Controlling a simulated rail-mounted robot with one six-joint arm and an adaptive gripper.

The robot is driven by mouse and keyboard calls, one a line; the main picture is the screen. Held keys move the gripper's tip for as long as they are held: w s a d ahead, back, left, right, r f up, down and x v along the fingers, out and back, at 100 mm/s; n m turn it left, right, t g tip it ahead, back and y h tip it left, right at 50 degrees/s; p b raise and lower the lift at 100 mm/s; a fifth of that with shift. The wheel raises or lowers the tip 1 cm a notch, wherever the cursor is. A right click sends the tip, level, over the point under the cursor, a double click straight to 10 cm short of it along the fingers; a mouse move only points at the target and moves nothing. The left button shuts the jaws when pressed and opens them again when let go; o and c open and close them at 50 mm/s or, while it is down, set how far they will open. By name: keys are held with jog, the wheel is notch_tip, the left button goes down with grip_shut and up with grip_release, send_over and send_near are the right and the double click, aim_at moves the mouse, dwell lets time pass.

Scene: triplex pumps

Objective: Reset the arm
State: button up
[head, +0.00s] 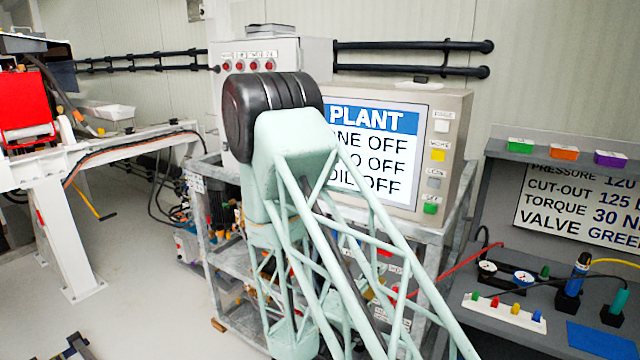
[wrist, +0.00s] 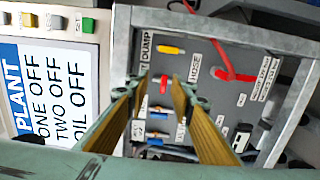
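My arm (head: 300,210), a pale green lattice with a black joint at its top, is folded in front of the plant display in the head view. My gripper (wrist: 159,82) shows in the wrist view as two tan fingers with a clear gap between their tips. It is open and nothing is held. Beyond the fingers is a grey panel (wrist: 215,100) with labels DUMP and HOSE and small coloured handles. I cannot tell the distance from fingertips to panel. In the head view my gripper cannot be made out behind the lattice links.
The plant screen (head: 375,160) reads ONE OFF, TWO OFF and OIL OFF. A metal frame (head: 222,262) stands below it. A grey bench (head: 478,318) with gauges and tools is at right. A white beam stand (head: 65,235) is at left. Floor (head: 150,265) shows between.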

jog(key=s+d+r+m+g+h, duration=0.3)
jog(key=s+d+r, duration=0.1)
jog(key=d+r, duration=0.45)
jog(key=s+d+r+m+g, duration=0.25)
jog(key=s+d+g, duration=0.2)
jog(key=s, duration=0.35)
jog(key=s+d+r+m+g, duration=0.25)
jog(key=s+d+r, duration=0.2)
jog(key=s, duration=0.25)
jog(key=s+d+r+m+g, duration=0.1)
jog(key=s+d+r+g, duration=0.3)
jog(key=s, duration=0.4)
jog(key=s+a+m+g+y, duration=0.1)
jog(key=s+a+y, duration=0.1)
jog(key=s+y, duration=0.35)
jog(key=s+a+m+g+y, duration=0.1)
jog(key=s+a+y, duration=0.15)
jog(key=s, duration=0.65)
jog(key=s+a+r+t+y, duration=0.1)
jog(key=a+r+t+y, duration=0.1)
jog(key=a, duration=0.4)
jog(key=s+a+r+t+y, duration=0.2)
jog(key=a+r+t+y, duration=0.1)
jog(key=a, duration=0.4)
jog(key=shift+r+t+y+p, duration=0.25)
jog(key=shift+t+y+p, duration=0.05)
jog(key=shift+y+p, duration=0.1)
jog(key=shift+s, duration=0.1)
